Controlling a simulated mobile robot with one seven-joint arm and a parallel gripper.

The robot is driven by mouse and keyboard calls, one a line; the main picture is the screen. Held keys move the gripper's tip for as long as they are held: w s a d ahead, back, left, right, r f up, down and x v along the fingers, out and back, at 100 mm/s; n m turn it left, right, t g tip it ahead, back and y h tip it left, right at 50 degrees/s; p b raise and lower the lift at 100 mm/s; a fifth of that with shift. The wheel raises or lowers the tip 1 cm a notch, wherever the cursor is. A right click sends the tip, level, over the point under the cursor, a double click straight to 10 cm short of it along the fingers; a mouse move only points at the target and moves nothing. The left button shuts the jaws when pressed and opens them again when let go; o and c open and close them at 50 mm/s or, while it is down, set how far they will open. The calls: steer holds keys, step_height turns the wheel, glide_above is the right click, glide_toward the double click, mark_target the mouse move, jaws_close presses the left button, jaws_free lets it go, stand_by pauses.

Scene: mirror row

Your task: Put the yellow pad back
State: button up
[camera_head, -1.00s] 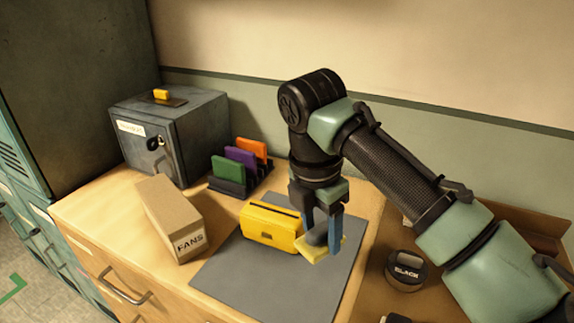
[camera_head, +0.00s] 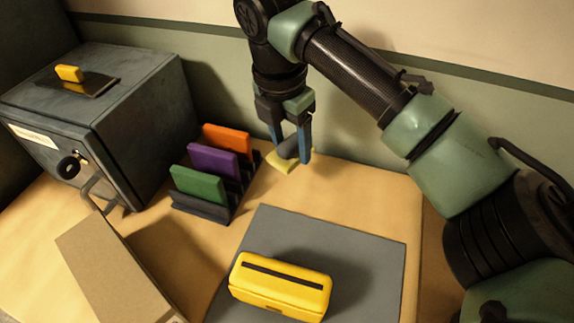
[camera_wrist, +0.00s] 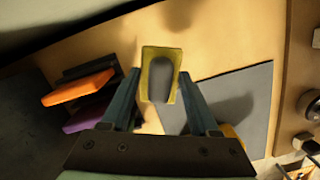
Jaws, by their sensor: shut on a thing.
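The yellow pad (camera_head: 277,161) is a flat yellow plate with a dark grey grip on it. My gripper (camera_head: 290,148) is shut on that grey grip, one blue finger on each side. It is low near the back wall, right of the rack; I cannot tell whether the pad touches the table. In the wrist view the pad (camera_wrist: 160,51) shows between the fingertips (camera_wrist: 160,90). A dark rack (camera_head: 205,208) holds upright green (camera_head: 198,185), purple (camera_head: 212,161) and orange (camera_head: 227,138) pieces.
A yellow slotted box (camera_head: 280,288) sits on a grey mat (camera_head: 350,250). A dark metal box (camera_head: 130,110) with a small yellow block (camera_head: 69,73) on top stands left. A cardboard box (camera_head: 105,265) is at front left. The tabletop between mat and wall is clear.

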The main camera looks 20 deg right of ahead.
mark_target(291, 156)
steer(key=f, duration=0.3)
steer(key=shift+s, duration=0.2)
steer(key=shift+w+f, duration=0.1)
steer(key=shift+f, duration=2.15)
steer(key=shift+f, duration=0.1)
steer(key=o, duration=1.2)
steer(key=r, duration=0.4)
steer(key=a+r, duration=0.1)
steer(key=r, duration=0.3)
steer(key=s+r, duration=0.1)
steer(key=r, duration=0.3)
steer(key=shift+a+r+p, duration=0.1)
steer(key=shift+a+p, duration=0.15)
steer(key=shift+p, duration=0.1)
